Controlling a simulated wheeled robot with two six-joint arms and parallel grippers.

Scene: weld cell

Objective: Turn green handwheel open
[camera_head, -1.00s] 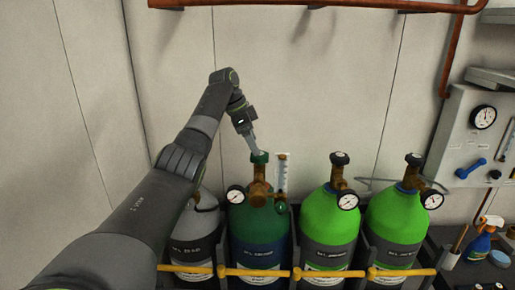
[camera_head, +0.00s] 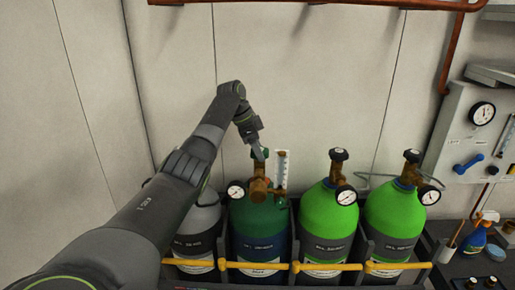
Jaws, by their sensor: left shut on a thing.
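The green handwheel (camera_head: 266,153) sits on top of the brass valve (camera_head: 258,180) of the dark green cylinder (camera_head: 262,214), second from the left. It is small and partly hidden by my gripper. My left gripper (camera_head: 261,154) reaches down from the upper left and is shut on the green handwheel. A round gauge (camera_head: 236,190) stands to the left of the valve and a clear flow tube (camera_head: 282,170) to its right. My right gripper is not in view.
A grey cylinder (camera_head: 198,216) stands at left, partly behind my arm. Two bright green cylinders (camera_head: 328,211) (camera_head: 390,211) with black handwheels stand to the right. A yellow bar (camera_head: 310,267) runs across the front. A gauge panel (camera_head: 468,130) is on the right wall.

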